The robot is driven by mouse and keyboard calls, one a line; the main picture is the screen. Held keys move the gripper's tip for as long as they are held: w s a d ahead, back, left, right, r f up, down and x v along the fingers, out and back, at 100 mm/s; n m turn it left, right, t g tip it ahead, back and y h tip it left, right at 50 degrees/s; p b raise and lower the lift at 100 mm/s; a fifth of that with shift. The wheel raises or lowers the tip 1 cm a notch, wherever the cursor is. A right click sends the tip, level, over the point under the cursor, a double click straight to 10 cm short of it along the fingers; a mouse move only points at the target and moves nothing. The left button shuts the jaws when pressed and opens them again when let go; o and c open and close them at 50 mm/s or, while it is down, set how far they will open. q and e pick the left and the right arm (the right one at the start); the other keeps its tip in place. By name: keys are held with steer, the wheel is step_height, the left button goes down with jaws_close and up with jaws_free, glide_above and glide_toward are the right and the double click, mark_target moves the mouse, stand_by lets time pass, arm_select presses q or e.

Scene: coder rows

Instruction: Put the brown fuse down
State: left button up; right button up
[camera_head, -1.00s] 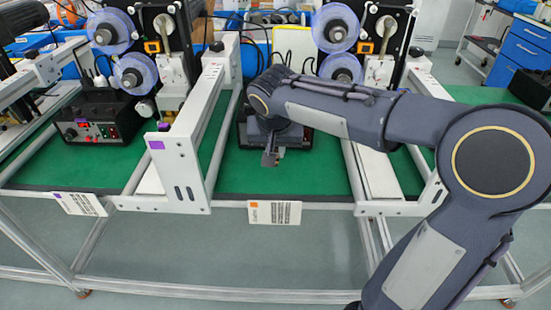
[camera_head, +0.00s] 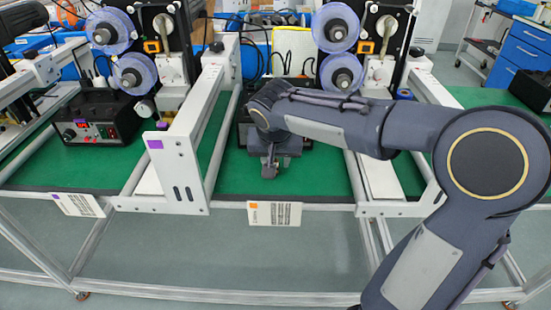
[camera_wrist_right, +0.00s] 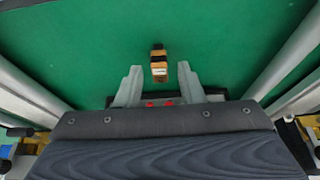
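The brown fuse (camera_wrist_right: 158,65), a small brown block with a dark band, lies on the green mat (camera_wrist_right: 95,40) in the right wrist view. My right gripper (camera_wrist_right: 158,78) is open, its two grey fingers apart, with the fuse just beyond and between the fingertips. No finger touches it in that view. In the head view my right gripper (camera_head: 268,172) points down over the green mat in the middle bay, and I cannot make out the fuse there. My left gripper is not in view.
A black device (camera_head: 243,132) stands behind my right gripper, partly hidden by my arm. White frame posts (camera_head: 180,160) flank the bay. Another black box with lit buttons (camera_head: 95,130) stands in the left bay. The mat's front part is bare.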

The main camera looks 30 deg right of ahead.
steer(key=shift+r, duration=0.55)
steer(key=p+v, duration=0.3)
steer(key=v, duration=0.8)
steer(key=s+a+f+n+t+y, duration=0.1)
steer(key=s+a+f+n+y, duration=0.1)
steer(key=s+f, duration=0.4)
steer(key=s+a+f+n+y, duration=0.2)
steer(key=s+f, duration=0.5)
steer(key=s, duration=0.5)
steer(key=shift+s+a+n+t+y, duration=0.4)
steer(key=shift+a+y, duration=0.1)
steer(key=shift+y, duration=0.6)
step_height(320, 180, up, 12)
steer(key=p, duration=1.1)
steer(key=shift+p, duration=0.3)
